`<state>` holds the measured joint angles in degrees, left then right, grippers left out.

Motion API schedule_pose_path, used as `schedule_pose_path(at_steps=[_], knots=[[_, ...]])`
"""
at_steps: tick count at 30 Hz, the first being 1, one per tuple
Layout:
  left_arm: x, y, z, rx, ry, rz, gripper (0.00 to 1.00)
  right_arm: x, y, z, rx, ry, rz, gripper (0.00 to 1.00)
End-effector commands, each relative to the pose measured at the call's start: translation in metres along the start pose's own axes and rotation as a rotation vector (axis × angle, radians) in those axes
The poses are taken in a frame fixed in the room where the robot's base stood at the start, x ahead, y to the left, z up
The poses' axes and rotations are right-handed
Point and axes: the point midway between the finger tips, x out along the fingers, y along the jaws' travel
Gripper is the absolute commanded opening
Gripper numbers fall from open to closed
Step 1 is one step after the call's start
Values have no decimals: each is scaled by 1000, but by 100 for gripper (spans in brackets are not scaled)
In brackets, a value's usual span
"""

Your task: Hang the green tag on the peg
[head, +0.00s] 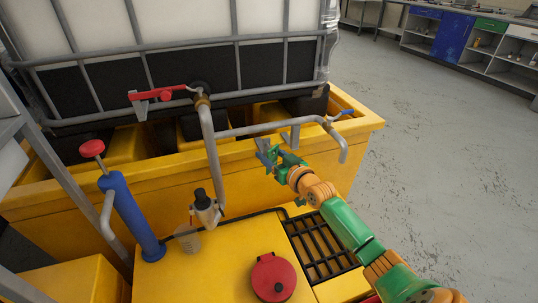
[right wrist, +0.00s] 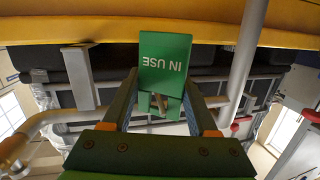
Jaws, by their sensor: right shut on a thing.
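The green tag (right wrist: 165,62) shows in the right wrist view with the words IN USE upside down. My right gripper (right wrist: 160,97) is shut on it, with a finger on each side of its lower part. In the head view my right gripper (head: 268,156) is in front of the yellow tub's rim, left of the bent spout; the tag is too small to make out clearly there. I cannot pick out the peg with certainty in either view. My left gripper is not in view.
A grey pipe with a blue-handled tap (head: 343,114) runs close above my right gripper. The yellow tub (head: 110,185) holds a caged white tank (head: 180,30). A red-handled valve (head: 160,95), blue hand pump (head: 130,220) and red lid (head: 273,277) stand left and below. Open floor lies right.

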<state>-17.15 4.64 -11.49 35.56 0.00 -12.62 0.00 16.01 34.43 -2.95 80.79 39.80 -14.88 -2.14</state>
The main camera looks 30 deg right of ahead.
Motion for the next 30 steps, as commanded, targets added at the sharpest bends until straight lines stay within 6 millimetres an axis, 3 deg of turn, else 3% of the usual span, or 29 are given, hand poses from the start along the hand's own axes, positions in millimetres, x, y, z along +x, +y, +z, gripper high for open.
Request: schedule_pose_path(at_steps=[1, 2, 5, 16, 24, 30], knots=[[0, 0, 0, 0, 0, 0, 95, 0, 0, 0, 0, -1, 0, 0], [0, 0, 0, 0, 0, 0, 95, 0, 0, 1, 0, -1, 0, 65], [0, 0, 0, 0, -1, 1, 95, 0, 0, 1, 0, -1, 0, 92], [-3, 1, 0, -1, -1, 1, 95, -5, 0, 0, 1, -2, 0, 94], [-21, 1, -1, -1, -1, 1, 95, -48, -1, -1, -1, -5, 0, 94], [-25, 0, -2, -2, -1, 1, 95, -69, 0, 0, -1, -4, 0, 94]])
